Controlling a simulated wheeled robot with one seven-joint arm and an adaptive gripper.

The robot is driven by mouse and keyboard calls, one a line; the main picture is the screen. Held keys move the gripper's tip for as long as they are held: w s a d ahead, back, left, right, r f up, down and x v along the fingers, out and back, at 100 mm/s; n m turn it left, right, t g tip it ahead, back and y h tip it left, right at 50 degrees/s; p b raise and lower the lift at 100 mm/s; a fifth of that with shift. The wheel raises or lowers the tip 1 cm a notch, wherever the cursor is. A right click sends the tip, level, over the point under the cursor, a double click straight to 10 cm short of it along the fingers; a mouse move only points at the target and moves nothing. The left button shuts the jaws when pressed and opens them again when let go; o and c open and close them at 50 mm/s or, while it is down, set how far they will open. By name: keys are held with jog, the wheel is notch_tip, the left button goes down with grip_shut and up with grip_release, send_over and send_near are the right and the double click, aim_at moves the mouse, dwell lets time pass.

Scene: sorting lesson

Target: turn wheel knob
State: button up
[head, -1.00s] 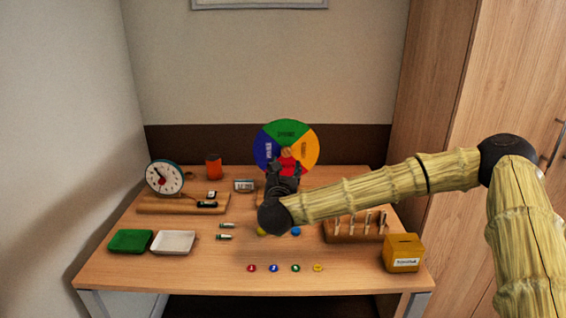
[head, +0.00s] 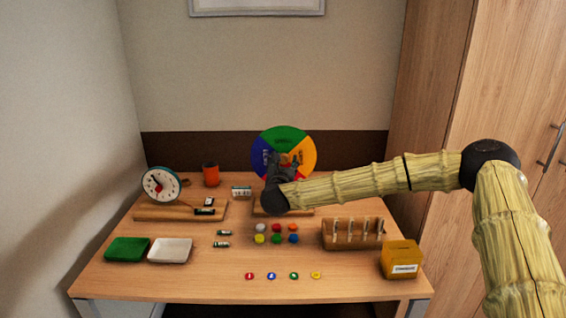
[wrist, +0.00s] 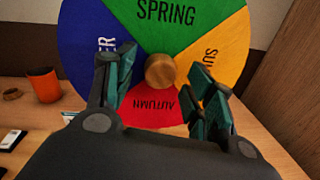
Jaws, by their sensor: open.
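The season wheel (head: 283,139) stands upright at the back of the table, with green SPRING at the top, blue at left, orange at right and red AUTUMN at the bottom. It fills much of the wrist view (wrist: 180,15). Its round wooden knob (wrist: 160,71) is at the wheel's centre, facing me. My gripper (wrist: 160,85) is open in front of the wheel, one finger on each side of the knob, with gaps showing on both sides. In the head view my gripper (head: 282,160) hides the wheel's lower part and most of the knob.
A clock (head: 160,185) and an orange cup (head: 211,174) stand at left. Coloured pieces (head: 276,228) lie in front of the wheel's base. A wooden rack (head: 352,243) and a yellow box (head: 401,259) are at right. A green tray (head: 127,249) and a white tray (head: 170,259) are at front left.

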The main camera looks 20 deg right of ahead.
jog(key=shift+w, duration=0.2)
jog(key=c, duration=1)
jog(key=shift+c, duration=0.2)
jog(key=shift+n, duration=0.3)
